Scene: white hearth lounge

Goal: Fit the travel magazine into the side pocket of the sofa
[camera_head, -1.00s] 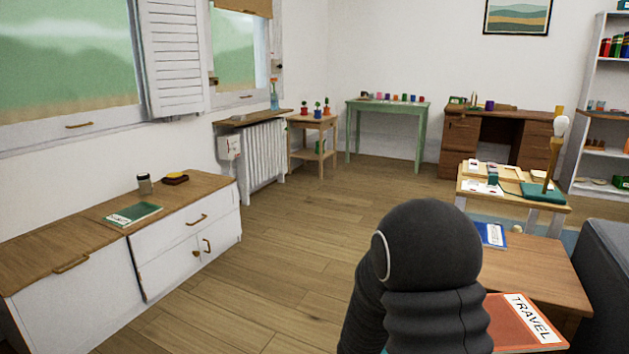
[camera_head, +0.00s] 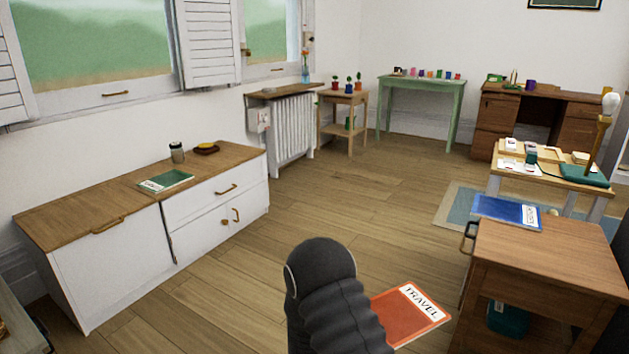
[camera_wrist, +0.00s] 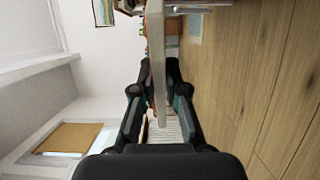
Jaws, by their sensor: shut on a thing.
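The travel magazine (camera_head: 412,312) is orange-red with a white TRAVEL label. In the head view it juts out to the right of my dark arm, and the floor shows around it. In the wrist view the magazine (camera_wrist: 157,50) appears nearly edge-on as a pale strip between the fingers. My gripper (camera_wrist: 160,88) is shut on it; in the head view my arm hides the gripper. A narrow dark area at the right edge of the head view may be the sofa. Its side pocket is not visible.
A wooden side table (camera_head: 560,250) stands right of the magazine, with a blue magazine (camera_head: 507,212) on top. A low tray table (camera_head: 548,180) is behind it. A white cabinet (camera_head: 110,265) with a green magazine (camera_head: 165,181) stands left. The middle floor is clear.

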